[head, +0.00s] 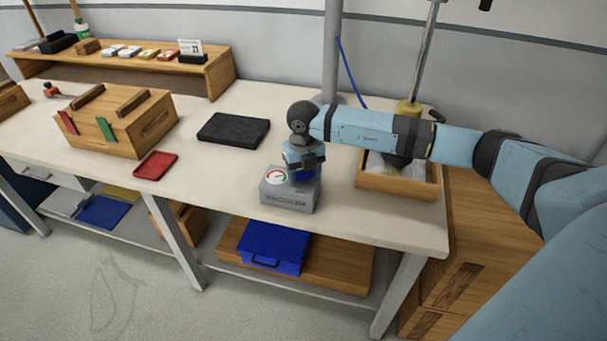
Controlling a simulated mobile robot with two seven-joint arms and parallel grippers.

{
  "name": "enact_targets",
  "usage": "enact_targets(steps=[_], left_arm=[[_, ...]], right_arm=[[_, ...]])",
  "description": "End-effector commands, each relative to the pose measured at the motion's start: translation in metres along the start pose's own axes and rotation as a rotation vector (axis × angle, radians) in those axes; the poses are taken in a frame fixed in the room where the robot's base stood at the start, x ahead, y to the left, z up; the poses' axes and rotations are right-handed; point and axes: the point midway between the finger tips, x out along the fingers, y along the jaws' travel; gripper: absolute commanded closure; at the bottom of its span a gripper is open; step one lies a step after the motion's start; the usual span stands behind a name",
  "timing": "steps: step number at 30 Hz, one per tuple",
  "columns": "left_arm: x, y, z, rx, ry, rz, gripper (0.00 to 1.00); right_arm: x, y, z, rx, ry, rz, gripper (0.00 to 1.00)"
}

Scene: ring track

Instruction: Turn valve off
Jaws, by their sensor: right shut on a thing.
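A grey vacuum box (288,198) with a round gauge (276,176) on its top stands near the front edge of the white workbench. My right arm comes in from the right, and my right gripper (306,168) points down onto the top of the box, right behind the gauge. The gripper is shut on the valve there. The valve is mostly hidden by the gripper, so its turn angle cannot be told. My left gripper is not in view.
A black pad (233,130), a red tray (155,165) and a wooden block holder (125,128) lie to the left on the workbench (205,185). A wooden tray (425,188) stands right of the box, under my arm. A grey post (331,50) rises behind.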

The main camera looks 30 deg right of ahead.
Motion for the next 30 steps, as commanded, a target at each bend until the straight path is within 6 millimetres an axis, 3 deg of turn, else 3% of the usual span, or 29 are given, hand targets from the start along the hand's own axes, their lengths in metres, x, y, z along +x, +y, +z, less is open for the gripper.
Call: enact_targets(steps=[21,30], left_arm=[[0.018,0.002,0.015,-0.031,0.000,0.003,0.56],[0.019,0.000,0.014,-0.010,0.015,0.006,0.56]], right_arm=[[0.000,-0.001,-0.002,-0.666,-0.005,-0.001,0.66],[-0.001,-0.002,-0.003,-0.859,-0.004,-0.001,0.66]])
